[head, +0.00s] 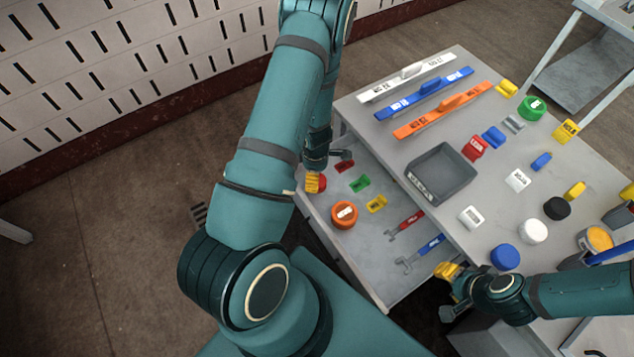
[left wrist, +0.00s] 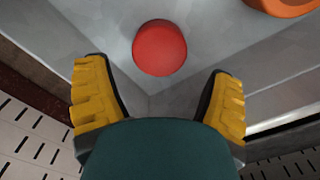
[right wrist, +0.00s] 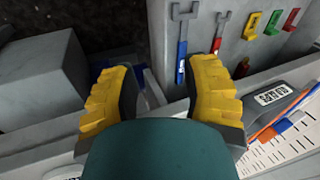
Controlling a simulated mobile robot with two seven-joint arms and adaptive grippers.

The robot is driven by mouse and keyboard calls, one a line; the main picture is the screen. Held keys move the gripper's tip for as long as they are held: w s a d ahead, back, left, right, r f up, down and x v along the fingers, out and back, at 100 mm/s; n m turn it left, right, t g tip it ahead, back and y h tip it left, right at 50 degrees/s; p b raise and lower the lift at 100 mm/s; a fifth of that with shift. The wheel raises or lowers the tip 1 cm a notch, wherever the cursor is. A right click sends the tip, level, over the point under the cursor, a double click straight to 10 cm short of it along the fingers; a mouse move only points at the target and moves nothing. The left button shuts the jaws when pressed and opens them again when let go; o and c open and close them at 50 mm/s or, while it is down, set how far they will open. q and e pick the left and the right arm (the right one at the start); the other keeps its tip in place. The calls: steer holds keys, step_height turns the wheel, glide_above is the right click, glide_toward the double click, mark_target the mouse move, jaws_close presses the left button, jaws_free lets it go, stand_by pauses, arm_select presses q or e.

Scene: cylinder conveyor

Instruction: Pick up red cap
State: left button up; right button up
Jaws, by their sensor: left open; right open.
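The red cap (left wrist: 159,48) is a round red disc on a grey surface, in a corner of the open drawer, in the left wrist view. In the head view a sliver of the cap (head: 322,182) shows beside the left gripper's yellow fingers. My left gripper (left wrist: 158,105) is open, with the cap ahead of and between its two fingers, not held. In the head view my left gripper (head: 314,183) is low over the drawer's left corner. My right gripper (right wrist: 168,95) is open and empty by the table's front edge; it also shows in the head view (head: 447,271).
The drawer (head: 362,245) also holds an orange cap (head: 344,214), small coloured blocks and red and blue wrenches. Its walls rise close to the red cap. The table above bears a grey tray (head: 466,193), long coloured handled bars and several caps. Floor is free at left.

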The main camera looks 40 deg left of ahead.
arm_select(q)
steer(key=f, duration=0.2)
steer(key=f+b, duration=0.1)
steer(key=f, duration=0.2)
steer(key=shift+a, duration=0.2)
steer(key=shift+r, duration=0.1)
steer(key=c, duration=0.8)
steer(key=shift+o, duration=0.2)
